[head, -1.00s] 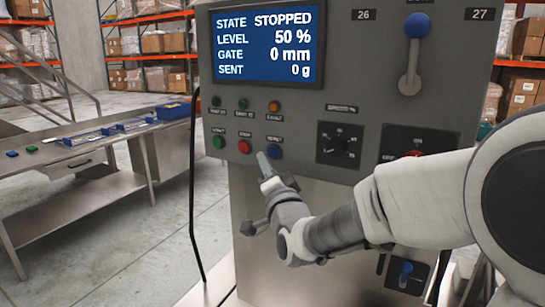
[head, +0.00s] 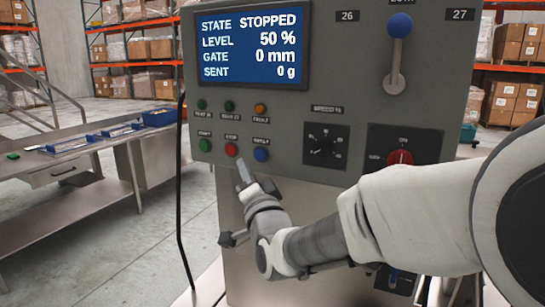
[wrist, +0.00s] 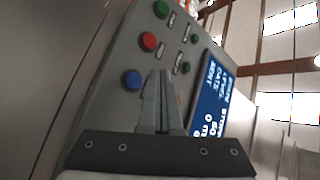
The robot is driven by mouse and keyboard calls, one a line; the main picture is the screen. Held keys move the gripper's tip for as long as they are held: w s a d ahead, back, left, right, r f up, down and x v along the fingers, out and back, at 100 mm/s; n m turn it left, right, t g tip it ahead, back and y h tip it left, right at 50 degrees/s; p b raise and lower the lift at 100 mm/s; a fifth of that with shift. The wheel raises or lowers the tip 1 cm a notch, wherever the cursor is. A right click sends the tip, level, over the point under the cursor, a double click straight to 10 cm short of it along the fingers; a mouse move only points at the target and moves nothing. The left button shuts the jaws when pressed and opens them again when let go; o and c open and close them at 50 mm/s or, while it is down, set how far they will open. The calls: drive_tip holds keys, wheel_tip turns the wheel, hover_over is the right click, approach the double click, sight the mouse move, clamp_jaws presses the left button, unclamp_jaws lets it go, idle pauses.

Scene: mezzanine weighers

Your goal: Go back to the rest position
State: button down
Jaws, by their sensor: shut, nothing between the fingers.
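My gripper (head: 243,172) is shut and empty. In the head view it is just below the red button (head: 231,149) and the blue button (head: 261,154) on the grey control panel (head: 360,95). Whether the fingertips touch the panel is hard to tell. In the wrist view the closed fingers (wrist: 160,78) point up the tilted panel, with the blue button (wrist: 131,79) and red button (wrist: 148,41) to their left. The screen (head: 252,47) reads STOPPED, level 50 %, gate 0 mm, sent 0 g.
A blue-knobbed lever (head: 399,25), a black dial (head: 326,146) and a red rotary switch (head: 400,158) are on the panel. A black cable (head: 181,200) hangs at its left side. A steel bench (head: 60,168) with blue trays stands at left. Open floor lies between.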

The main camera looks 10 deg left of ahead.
drive_tip(key=s+d+f+n+g+h+p, duration=0.1)
drive_tip(key=s+d+n+g+h+p, duration=0.2)
drive_tip(key=d, duration=0.4)
drive_tip(key=s+d+f+n+g+h+p, duration=0.1)
drive_tip(key=s+d+n+g+h, duration=0.15)
drive_tip(key=s+d, duration=0.45)
drive_tip(key=s+d+f+g+h+p, duration=0.1)
drive_tip(key=s+d+f+g, duration=0.1)
drive_tip(key=s+d, duration=0.4)
drive_tip(key=s+d+f+n+g+h+p, duration=0.1)
drive_tip(key=s+d+g, duration=0.4)
drive_tip(key=s, duration=0.7)
drive_tip(key=shift+d+f+h+p, duration=0.35)
drive_tip(key=shift+d+h+p, duration=0.2)
drive_tip(key=shift+h, duration=0.1)
drive_tip(key=shift+g, duration=0.25)
